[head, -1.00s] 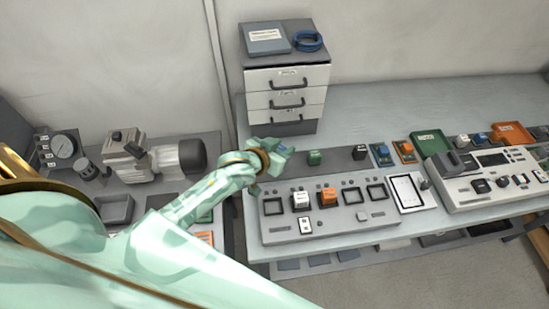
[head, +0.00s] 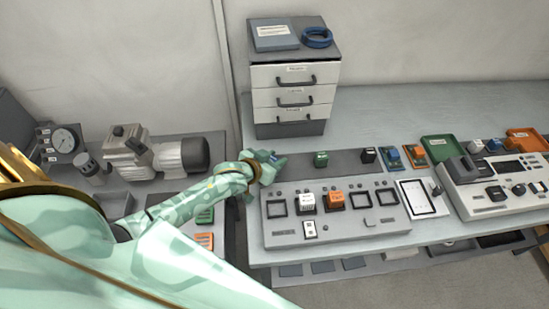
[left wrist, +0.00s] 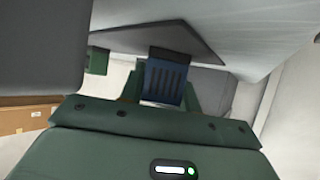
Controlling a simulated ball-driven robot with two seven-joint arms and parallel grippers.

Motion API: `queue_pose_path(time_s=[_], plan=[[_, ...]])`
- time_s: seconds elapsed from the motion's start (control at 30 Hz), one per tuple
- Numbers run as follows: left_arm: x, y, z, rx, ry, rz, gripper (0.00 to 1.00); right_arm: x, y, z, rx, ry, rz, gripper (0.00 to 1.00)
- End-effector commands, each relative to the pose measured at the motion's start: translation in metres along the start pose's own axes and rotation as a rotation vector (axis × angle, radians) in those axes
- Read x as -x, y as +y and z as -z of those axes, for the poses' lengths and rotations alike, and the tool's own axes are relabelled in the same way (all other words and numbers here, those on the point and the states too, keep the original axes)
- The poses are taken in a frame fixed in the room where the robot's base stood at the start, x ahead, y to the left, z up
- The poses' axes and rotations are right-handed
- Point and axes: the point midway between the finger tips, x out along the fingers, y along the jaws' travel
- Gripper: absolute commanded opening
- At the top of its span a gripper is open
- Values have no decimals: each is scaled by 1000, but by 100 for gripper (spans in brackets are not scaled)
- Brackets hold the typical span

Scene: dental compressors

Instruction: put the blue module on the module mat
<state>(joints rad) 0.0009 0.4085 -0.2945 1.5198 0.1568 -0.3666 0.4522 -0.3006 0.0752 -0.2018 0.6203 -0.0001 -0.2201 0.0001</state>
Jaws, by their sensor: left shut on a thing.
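My left gripper (head: 272,160) is shut on the blue module (left wrist: 165,80), which shows between the fingers in the left wrist view. In the head view only a small blue part of it (head: 279,161) shows. The module mat (head: 341,160) is a dark grey strip on the bench behind the control panel. The gripper is at the mat's left end. In the left wrist view the blue module is close against the mat (left wrist: 185,38); I cannot tell whether they touch. A green module (head: 320,159) and a black module (head: 368,155) stand on the mat. My right gripper is not in view.
The panel (head: 290,240) with a white and an orange module (head: 336,200) lies in front of the mat. A drawer cabinet (head: 293,85) stands behind. Blue and orange pads (head: 413,154) and a green tray (head: 450,147) lie right. A pump (head: 155,155) is left.

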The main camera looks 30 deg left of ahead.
Motion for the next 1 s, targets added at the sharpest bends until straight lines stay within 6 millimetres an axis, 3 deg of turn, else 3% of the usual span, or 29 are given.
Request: queue_pose_path(time_s=[0.03,0.1,0.47,0.8,1.0], plan=[[-1,0,-1,0,0,0,38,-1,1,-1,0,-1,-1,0],[0,0,0,0,0,0,54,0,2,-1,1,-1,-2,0],[5,0,3,-1,-1,0,54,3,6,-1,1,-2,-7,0],[80,0,4,0,-2,-1,54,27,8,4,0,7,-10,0],[112,0,3,1,0,0,54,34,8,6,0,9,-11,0]])
